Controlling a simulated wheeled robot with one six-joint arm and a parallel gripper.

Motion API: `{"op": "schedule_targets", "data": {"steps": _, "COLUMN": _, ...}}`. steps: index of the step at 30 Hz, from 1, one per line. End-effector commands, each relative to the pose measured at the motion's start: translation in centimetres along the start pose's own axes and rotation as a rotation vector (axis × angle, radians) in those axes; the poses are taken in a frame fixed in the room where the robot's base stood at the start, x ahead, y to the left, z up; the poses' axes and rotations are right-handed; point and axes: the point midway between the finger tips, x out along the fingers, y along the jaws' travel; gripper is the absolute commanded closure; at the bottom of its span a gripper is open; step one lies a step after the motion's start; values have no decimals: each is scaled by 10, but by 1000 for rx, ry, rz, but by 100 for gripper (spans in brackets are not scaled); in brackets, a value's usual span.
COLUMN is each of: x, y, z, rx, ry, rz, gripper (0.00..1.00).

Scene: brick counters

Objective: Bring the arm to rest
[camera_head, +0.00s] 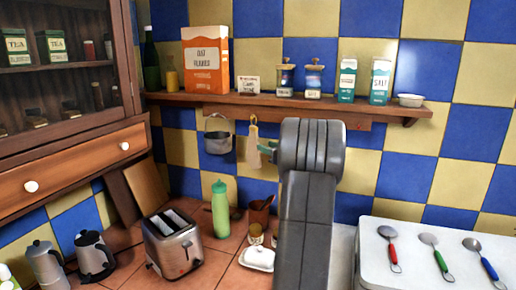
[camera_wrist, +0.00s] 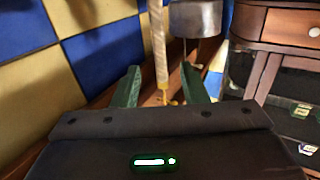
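My gripper (camera_head: 266,149) is raised in front of the tiled wall, just below the wooden shelf, with part of it hidden behind my grey arm in the head view. In the wrist view, its two green fingers (camera_wrist: 160,68) stand apart. In the wrist view this pale item (camera_wrist: 157,40) shows as a narrow strip in line with the gap between the fingers, with clear space on both sides. I cannot tell how deep it lies.
The shelf (camera_head: 285,101) carries boxes and jars above my gripper. A metal pot (camera_head: 218,142) hangs to the left. A cabinet (camera_head: 70,165) stands at left. Below are a toaster (camera_head: 172,243), a green bottle (camera_head: 220,208) and a white surface (camera_head: 440,235) with three coloured-handled utensils.

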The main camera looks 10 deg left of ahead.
Motion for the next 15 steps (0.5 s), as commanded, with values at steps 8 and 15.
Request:
{"op": "schedule_targets", "data": {"steps": 8, "x": -35, "y": 0, "z": 1, "rx": 0, "ry": 0, "rz": 1, "gripper": 60}}
{"op": "schedule_targets", "data": {"steps": 15, "x": -38, "y": 0, "z": 0, "rx": 1, "ry": 0, "rz": -1, "gripper": 60}}
